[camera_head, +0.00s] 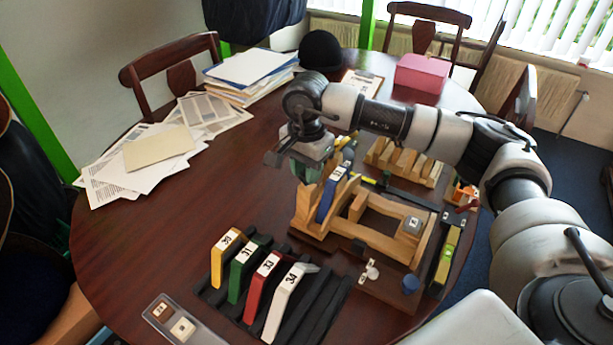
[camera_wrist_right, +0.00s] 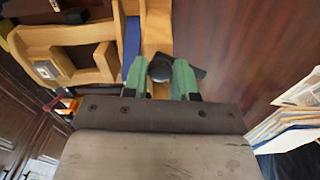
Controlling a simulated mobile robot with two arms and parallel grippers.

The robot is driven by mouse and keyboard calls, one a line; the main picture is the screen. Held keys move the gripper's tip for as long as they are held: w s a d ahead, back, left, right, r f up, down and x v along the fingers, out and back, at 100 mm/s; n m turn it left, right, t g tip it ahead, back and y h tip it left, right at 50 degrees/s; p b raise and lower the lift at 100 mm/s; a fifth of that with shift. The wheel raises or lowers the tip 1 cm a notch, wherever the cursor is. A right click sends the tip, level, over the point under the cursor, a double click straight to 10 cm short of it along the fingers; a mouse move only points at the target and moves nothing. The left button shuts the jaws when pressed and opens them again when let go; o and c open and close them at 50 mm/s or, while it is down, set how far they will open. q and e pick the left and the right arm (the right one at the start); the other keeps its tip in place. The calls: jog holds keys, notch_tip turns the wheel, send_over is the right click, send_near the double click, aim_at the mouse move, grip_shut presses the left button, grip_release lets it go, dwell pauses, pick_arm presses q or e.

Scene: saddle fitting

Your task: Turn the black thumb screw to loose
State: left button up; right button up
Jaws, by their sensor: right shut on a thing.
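The black thumb screw (camera_wrist_right: 160,68) shows in the right wrist view as a dark round knob. My right gripper (camera_wrist_right: 161,80) has green fingers on both sides of the knob and is shut on it. In the head view my right gripper (camera_head: 308,170) points down at the far left end of the wooden fixture (camera_head: 375,238), and I cannot make out the screw there. The blue saddle piece (camera_head: 325,201) stands in the fixture beside the gripper; it also shows in the right wrist view (camera_wrist_right: 132,42). My left gripper is not in view.
A black rack (camera_head: 318,300) with yellow, green, red and white numbered pieces stands in front. A second wooden rack (camera_head: 405,160) stands behind my right arm. A yellow level (camera_head: 448,255) lies at the right. Papers (camera_head: 130,160) cover the left; the table (camera_head: 150,235) between is clear.

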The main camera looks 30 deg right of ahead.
jog(key=n+b, duration=0.2)
jog(key=n, duration=0.2)
jog(key=shift+r+n, duration=0.1)
jog(key=shift+n, duration=0.3)
jog(key=shift+b, duration=0.3)
jog(key=o, duration=0.9)
notch_tip(320, 180, up, 11)
jog(key=shift+f, duration=0.1)
dwell(0.3)
